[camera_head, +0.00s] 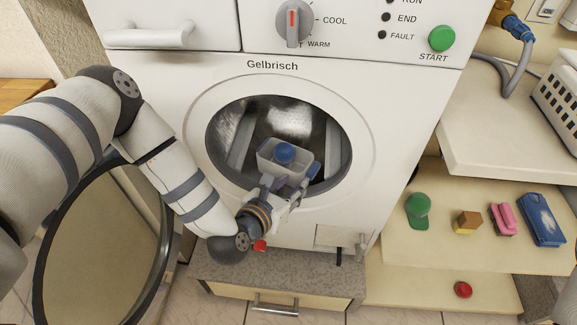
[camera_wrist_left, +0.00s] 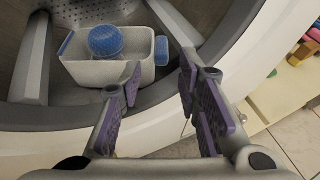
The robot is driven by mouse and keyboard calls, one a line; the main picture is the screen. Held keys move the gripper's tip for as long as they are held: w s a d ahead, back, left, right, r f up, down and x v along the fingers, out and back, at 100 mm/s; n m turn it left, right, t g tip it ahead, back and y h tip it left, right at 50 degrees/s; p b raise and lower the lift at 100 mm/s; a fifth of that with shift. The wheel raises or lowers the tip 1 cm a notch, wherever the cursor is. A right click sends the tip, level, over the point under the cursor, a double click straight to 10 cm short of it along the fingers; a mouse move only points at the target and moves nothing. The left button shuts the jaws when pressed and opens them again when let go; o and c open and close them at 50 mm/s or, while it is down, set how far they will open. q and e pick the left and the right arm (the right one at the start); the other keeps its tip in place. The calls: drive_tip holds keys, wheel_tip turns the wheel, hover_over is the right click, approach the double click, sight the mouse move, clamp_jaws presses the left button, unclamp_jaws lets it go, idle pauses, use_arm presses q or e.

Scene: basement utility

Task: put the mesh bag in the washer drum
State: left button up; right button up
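The washer drum (camera_head: 262,118) is seen through the round opening of the white washer. A blue round thing with a dotted, net-like surface (camera_head: 285,152), which may be the mesh bag, sits in a white tub with blue side tabs. It also shows in the left wrist view (camera_wrist_left: 105,41). The tub (camera_wrist_left: 108,72) is inside the drum opening, near its lower rim. My left gripper (camera_wrist_left: 158,85) is at the lower front of the opening, close to the tub. Its fingers are apart with nothing between them. My right gripper is not in view.
The round washer door (camera_head: 38,260) stands open at the left, behind my left arm. A small red thing (camera_head: 260,246) lies below my left wrist. A shelf (camera_head: 440,245) at the right holds a green cap (camera_head: 418,208), a blue packet (camera_head: 542,220) and other small things.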

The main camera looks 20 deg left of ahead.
use_arm(q)
drive_tip(key=s+d+f+m+g+h, duration=0.1)
drive_tip(key=s+d+f+m+g, duration=0.1)
drive_tip(key=s+f+m+g, duration=0.45)
drive_tip(key=s+d+f+m+g+h, duration=0.1)
drive_tip(key=s+d+f+m, duration=0.25)
drive_tip(key=s+m, duration=0.65)
drive_tip(key=s+a+m+g+y, duration=0.1)
drive_tip(key=s+a+m+g, duration=0.2)
drive_tip(key=s+m, duration=0.3)
drive_tip(key=s+a+r+m+g+y, duration=0.1)
drive_tip(key=s+a+m+g, duration=0.2)
drive_tip(key=s, duration=1)
drive_tip(key=s+a+r+m+g+y, duration=0.1)
drive_tip(key=s+a+m+g, duration=0.3)
drive_tip(key=s+m, duration=0.5)
drive_tip(key=shift+s+a, duration=0.15)
drive_tip(key=shift+a, duration=0.25)
